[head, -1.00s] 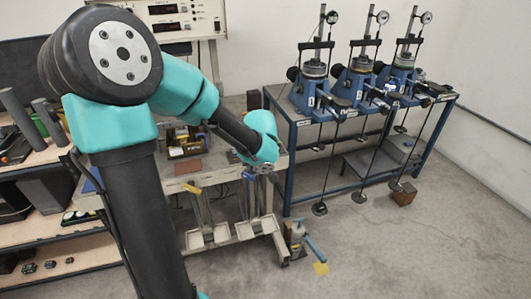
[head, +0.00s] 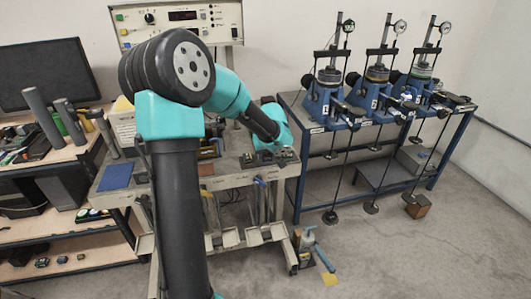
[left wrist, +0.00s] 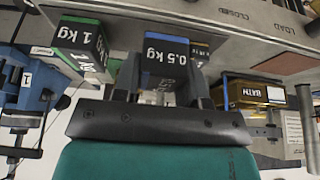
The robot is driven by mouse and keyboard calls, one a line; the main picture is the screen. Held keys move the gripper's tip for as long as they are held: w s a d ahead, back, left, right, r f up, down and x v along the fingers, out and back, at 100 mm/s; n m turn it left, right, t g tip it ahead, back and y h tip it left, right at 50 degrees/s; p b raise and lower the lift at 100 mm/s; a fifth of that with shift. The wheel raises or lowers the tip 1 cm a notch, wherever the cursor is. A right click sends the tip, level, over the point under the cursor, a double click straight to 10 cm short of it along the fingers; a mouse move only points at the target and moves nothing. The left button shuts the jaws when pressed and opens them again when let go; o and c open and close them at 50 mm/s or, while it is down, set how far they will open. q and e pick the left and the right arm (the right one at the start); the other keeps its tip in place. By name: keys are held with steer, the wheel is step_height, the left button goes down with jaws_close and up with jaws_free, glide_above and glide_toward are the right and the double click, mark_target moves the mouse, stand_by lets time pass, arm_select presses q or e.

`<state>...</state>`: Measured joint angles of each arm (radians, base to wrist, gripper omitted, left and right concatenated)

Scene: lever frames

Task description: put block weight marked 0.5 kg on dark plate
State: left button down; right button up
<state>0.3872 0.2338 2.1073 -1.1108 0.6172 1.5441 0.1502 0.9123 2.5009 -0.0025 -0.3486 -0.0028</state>
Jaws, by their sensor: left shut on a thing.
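The block weight marked 0.5 kg (left wrist: 165,62), with a blue band, sits between the fingers of my left gripper (left wrist: 162,88) in the left wrist view. The gripper is shut on it. In the head view my left gripper (head: 283,157) is at the right end of the middle bench, and the block is too small to make out there. A green-banded 1 kg block (left wrist: 78,38) stands beside it to the left in the wrist view. My right gripper is not in view.
Another block (left wrist: 198,48) is close behind the held one. A box with a yellow front (left wrist: 250,92) is to the right in the wrist view. A blue mat (head: 117,176) lies at the bench's left. Three blue lever frames (head: 325,100) stand on the right-hand bench.

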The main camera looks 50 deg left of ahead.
arm_select(q)
steer(key=w+a, duration=0.2)
steer(key=a, duration=0.1)
steer(key=w+a, duration=0.1)
steer(key=shift+w+a+f, duration=0.2)
steer(key=shift+w+f, duration=0.05)
steer(key=shift+w, duration=0.15)
steer(key=shift+f, duration=1.75)
steer(key=shift+f, duration=0.1)
steer(key=c, duration=0.7)
jaws_free()
steer(key=shift+f, duration=0.1)
